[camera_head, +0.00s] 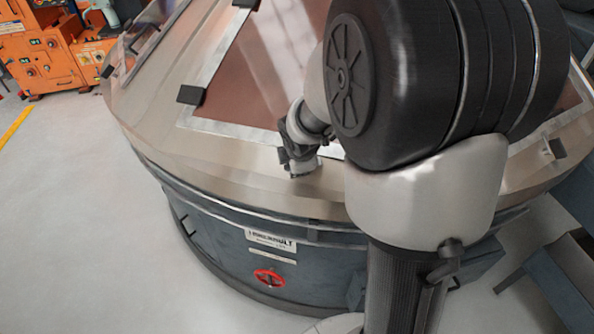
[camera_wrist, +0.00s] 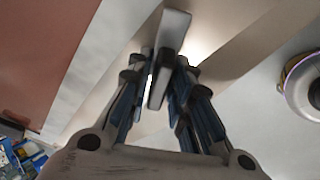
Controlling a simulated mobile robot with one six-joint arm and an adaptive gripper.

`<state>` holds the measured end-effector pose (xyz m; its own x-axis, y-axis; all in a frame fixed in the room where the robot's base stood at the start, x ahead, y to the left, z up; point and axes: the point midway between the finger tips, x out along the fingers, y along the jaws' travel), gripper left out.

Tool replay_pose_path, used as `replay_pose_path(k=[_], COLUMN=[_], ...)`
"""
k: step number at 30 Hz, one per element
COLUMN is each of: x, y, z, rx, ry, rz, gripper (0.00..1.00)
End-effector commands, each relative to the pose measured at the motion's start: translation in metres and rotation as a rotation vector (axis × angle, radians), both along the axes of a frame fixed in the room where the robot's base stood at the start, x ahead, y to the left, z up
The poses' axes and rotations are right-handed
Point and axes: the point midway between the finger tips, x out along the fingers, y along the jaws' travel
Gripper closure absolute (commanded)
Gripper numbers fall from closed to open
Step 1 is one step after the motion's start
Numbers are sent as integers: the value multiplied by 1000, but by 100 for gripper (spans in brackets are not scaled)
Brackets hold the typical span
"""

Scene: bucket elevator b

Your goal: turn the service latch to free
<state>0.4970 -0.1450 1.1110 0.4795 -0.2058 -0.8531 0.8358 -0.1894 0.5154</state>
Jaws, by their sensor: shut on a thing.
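In the wrist view a flat grey bar (camera_wrist: 172,35), which looks like the service latch handle, stands between my gripper's fingers. My gripper (camera_wrist: 161,78) is shut on it, with one finger on each side. The bar's upper end sticks out past the fingertips. In the head view my gripper (camera_head: 297,165) is at the metal cover (camera_head: 232,165) of the large round machine, near its front rim. The latch is hidden there by my gripper and arm. I cannot tell which position the latch is in.
A black clamp (camera_head: 191,95) sits by the reddish window panel (camera_head: 270,75). Orange equipment (camera_head: 50,52) stands at the back left. The floor at left is clear.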

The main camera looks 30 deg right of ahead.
Motion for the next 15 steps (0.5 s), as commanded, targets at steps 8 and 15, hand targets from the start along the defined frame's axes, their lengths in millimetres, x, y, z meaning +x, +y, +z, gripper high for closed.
replay_pose_path(k=[8,15], x=[0,0], y=[0,0], z=[-5,-4], rx=[96,159], ry=[-107,-169], rz=[-196,-320], gripper=[100,100])
